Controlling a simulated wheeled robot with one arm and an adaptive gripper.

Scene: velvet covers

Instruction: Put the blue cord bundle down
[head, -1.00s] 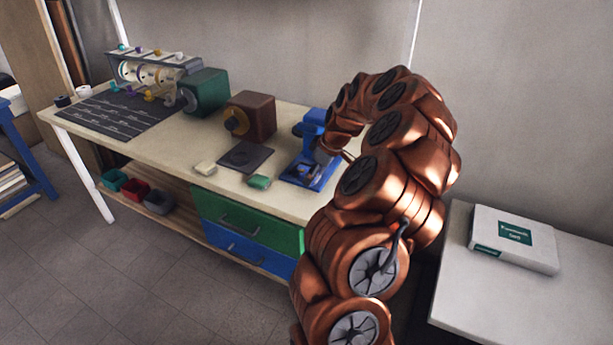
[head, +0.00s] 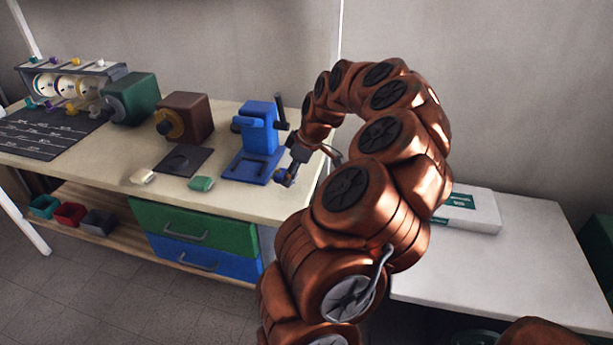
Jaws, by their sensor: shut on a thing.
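My gripper (head: 292,166) is at the end of the copper arm, just right of the blue press-like device (head: 258,135), above the right end of the workbench (head: 235,200). It points down and is shut on a small dark blue thing (head: 284,179), which fits the blue cord bundle. The bundle is small in view and partly covered by the fingers. I cannot tell whether it touches the bench top.
A green block (head: 202,184), a pale block (head: 143,176) and a dark mat (head: 180,161) lie left of the device. Brown (head: 190,115) and green (head: 135,97) machines stand behind. A white side table (head: 500,265) with a box (head: 472,212) is at right.

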